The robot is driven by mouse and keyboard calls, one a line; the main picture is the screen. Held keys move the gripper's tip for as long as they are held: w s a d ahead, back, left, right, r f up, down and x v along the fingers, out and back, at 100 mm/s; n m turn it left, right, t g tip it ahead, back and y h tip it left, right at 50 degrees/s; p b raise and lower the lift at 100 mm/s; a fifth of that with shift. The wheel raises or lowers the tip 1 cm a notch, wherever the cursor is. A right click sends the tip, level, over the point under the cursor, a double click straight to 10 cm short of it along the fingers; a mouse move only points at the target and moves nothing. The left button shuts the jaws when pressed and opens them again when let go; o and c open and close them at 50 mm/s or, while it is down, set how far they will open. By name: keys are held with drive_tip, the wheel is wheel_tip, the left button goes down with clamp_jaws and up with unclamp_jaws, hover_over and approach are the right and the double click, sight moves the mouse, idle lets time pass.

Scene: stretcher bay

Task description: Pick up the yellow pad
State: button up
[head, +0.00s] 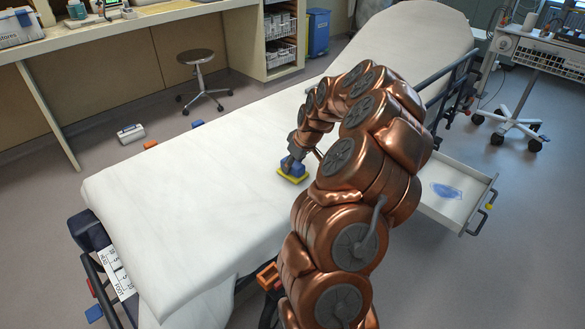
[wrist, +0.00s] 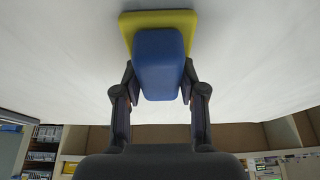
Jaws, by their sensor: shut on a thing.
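The yellow pad (head: 291,179) shows as a thin flat slab under a blue block on the white stretcher sheet in the head view. In the wrist view the yellow pad (wrist: 182,18) sits at the far end of the blue block (wrist: 158,62), wider than it. My gripper (wrist: 158,84) has its two fingers closed against the sides of the blue block. In the head view my gripper (head: 295,160) is over the stretcher, with the pad at or very near the sheet; I cannot tell if they touch.
The stretcher (head: 180,190) has a wide clear sheet around the pad. An open drawer (head: 462,205) with a blue item inside is at the right. A stool (head: 199,70) stands behind the stretcher. A wheeled cart (head: 540,55) is at the back right.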

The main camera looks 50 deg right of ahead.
drive_tip(key=shift+r, duration=1.7)
drive_tip(key=shift+s+r, duration=0.1)
drive_tip(key=shift+s, duration=0.15)
drive_tip(key=s+a+r+b, duration=0.1)
drive_tip(key=s+a, duration=0.1)
drive_tip(key=s, duration=1.3)
drive_tip(key=shift+s+a+r+b, duration=0.15)
drive_tip(key=shift+a+r+b, duration=0.05)
drive_tip(key=shift+a+b, duration=0.1)
